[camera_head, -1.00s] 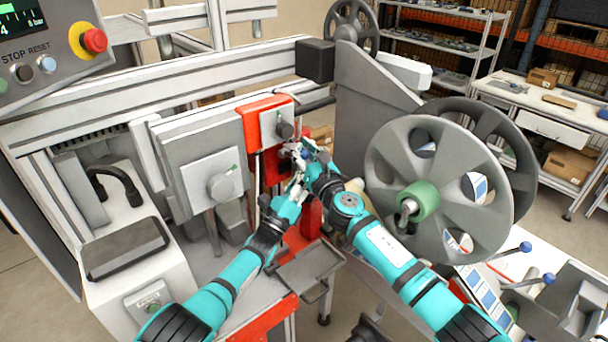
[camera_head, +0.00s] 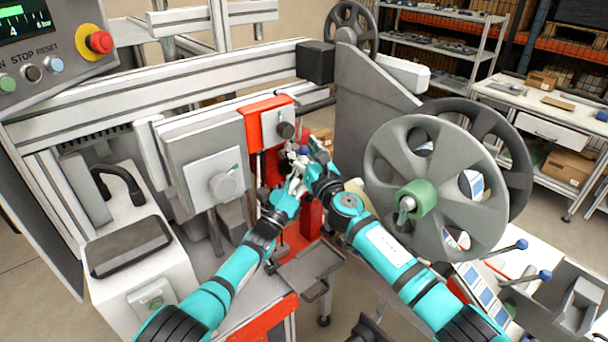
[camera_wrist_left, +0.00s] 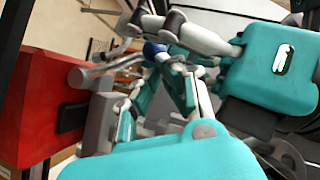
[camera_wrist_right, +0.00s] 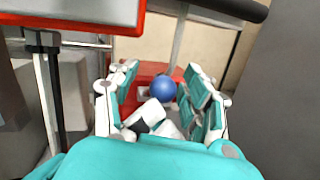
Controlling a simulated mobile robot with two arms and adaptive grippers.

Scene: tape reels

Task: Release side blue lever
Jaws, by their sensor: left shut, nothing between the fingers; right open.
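The blue ball knob of the lever (camera_wrist_right: 162,89) sits between the spread fingers of my open right gripper (camera_wrist_right: 162,92) in the right wrist view. It also shows in the left wrist view (camera_wrist_left: 153,48) and, small, in the head view (camera_head: 304,150). My left gripper (camera_head: 298,172) is shut and empty, just below and left of the right one. White and dark parts of its fingers show close below the knob in the right wrist view. I cannot tell whether either gripper touches the knob. Most of the lever's shaft is hidden.
The red and grey machine head (camera_head: 268,125) with a black knob stands just behind and left of the grippers. A large grey reel (camera_head: 450,165) with a green hub is close to my right arm. A grey tray (camera_head: 308,262) lies below the grippers. The two grippers are crowded together.

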